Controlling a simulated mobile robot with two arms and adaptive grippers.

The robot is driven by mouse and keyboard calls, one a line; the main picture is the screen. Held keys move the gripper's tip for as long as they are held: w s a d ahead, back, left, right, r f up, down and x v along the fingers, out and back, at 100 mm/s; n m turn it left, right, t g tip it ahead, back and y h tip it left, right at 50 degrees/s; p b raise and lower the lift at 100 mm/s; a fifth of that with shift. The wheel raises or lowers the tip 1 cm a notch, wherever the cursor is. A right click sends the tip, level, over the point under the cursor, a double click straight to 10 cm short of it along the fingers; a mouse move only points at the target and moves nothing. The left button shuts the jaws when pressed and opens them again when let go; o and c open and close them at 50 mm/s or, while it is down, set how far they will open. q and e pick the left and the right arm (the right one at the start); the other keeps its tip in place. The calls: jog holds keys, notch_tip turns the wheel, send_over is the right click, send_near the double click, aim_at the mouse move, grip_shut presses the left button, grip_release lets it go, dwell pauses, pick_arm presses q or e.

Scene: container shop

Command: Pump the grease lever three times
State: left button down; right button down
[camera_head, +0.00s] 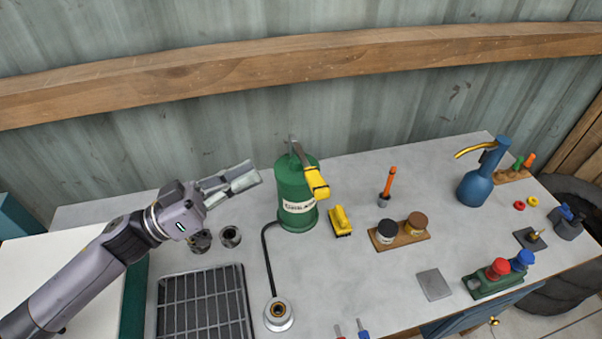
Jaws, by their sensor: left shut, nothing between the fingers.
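The green grease pump (293,203) stands upright near the back of the workbench. Its lever (299,153) is grey and slopes down to the right from the top, ending in a yellow grip (317,183). A black hose runs from the pump's base to a round metal fitting (278,316) at the front. My left gripper (256,177) is shut and empty. In the picture it is just left of the green body, apart from the yellow grip. My right gripper is out of view.
A dark grid tray (205,304) lies below my left arm. A wooden beam (200,78) crosses the wall behind. Bare bench (360,275) lies in front.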

pick_arm(q)
jog(key=shift+w, duration=0.1)
jog(key=p+x, duration=0.5)
jog(key=x, duration=0.6)
jog(key=f, duration=0.1)
jog(key=s+f, duration=0.1)
jog(key=f, duration=0.2)
jog(key=shift+s+a+f, duration=0.2)
jog(key=shift+s+a, duration=0.05)
jog(key=shift+s, duration=0.05)
